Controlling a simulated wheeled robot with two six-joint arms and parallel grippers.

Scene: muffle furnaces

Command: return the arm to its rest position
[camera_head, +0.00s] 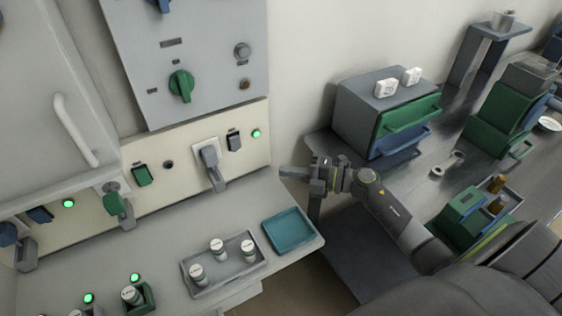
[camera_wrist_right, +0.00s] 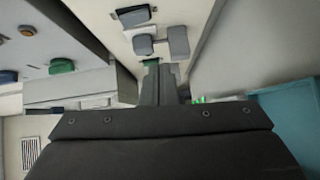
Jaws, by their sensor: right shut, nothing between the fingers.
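My right arm comes in from the lower right in the head view. Its gripper (camera_head: 292,173) is shut and empty, in the air near the right end of the furnace bench, pointing left toward the panel. In the right wrist view the closed fingers (camera_wrist_right: 160,84) stand in the middle, with nothing between them. The grey lever switch (camera_head: 211,165) on the cream panel is left of the gripper and apart from it. My left gripper does not show.
A teal tray (camera_head: 289,232) and a grey tray (camera_head: 217,286) with labelled jars lie on the bench. Right of the arm stand a drawer box (camera_head: 360,122) and a green block (camera_head: 462,217) on a dark table. A gap separates bench and table.

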